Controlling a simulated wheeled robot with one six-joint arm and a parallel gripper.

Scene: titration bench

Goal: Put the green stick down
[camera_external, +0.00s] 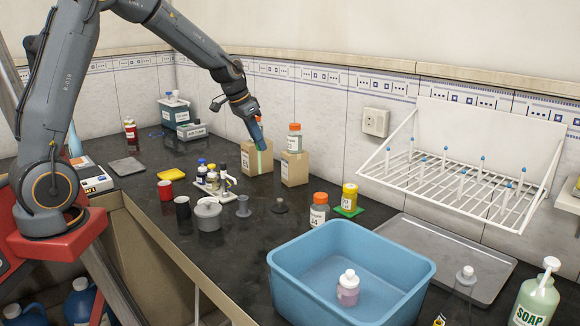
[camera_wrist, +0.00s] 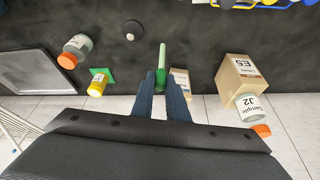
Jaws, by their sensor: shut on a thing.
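The green stick (camera_wrist: 162,55) is between the two dark fingertips of my gripper (camera_wrist: 160,82) in the wrist view, with its length sticking out beyond them. In the external view my gripper (camera_external: 258,136) points down at the back of the bench, and a short green length of the stick (camera_external: 261,161) shows below it, in front of a cardboard box (camera_external: 250,158). My gripper is shut on the stick. I cannot tell whether its lower end touches the bench.
A second box (camera_external: 294,170) with an orange-capped jar (camera_external: 294,139) above it stands to the right. A bottle rack (camera_external: 213,181), grey pot (camera_external: 208,215) and dark stopper (camera_external: 279,206) are nearby. A yellow bottle (camera_external: 349,197) stands on a green square. A blue basin (camera_external: 300,290) is in front.

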